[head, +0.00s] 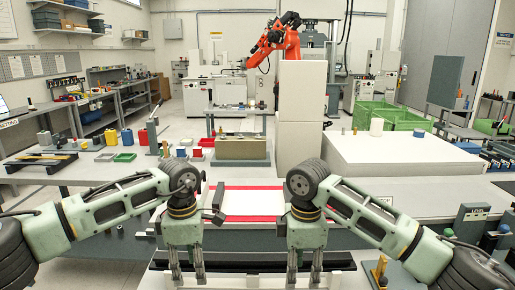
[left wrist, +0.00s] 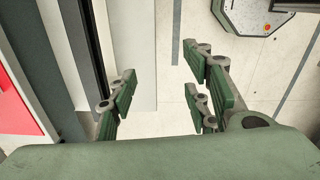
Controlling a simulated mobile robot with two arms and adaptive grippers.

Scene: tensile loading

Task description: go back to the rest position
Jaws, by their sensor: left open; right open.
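My left gripper (head: 187,275) hangs pointing down at the lower middle of the head view, in front of the near table edge. It is open and empty. The left wrist view shows its spread fingers (left wrist: 165,100) with floor and a pale rail below and nothing between them. My right gripper (head: 304,277) hangs pointing down to its right, also open, with no object seen between its fingers. Both arms are bent inward from the sides and roughly mirror each other.
A white panel with red edges (head: 254,202) lies on the table between and behind the grippers. A beige block (head: 242,148), a white platform (head: 400,150) and green crates (head: 390,113) stand farther back. Small coloured parts and trays (head: 124,157) sit at left. An orange robot arm (head: 275,42) stands behind.

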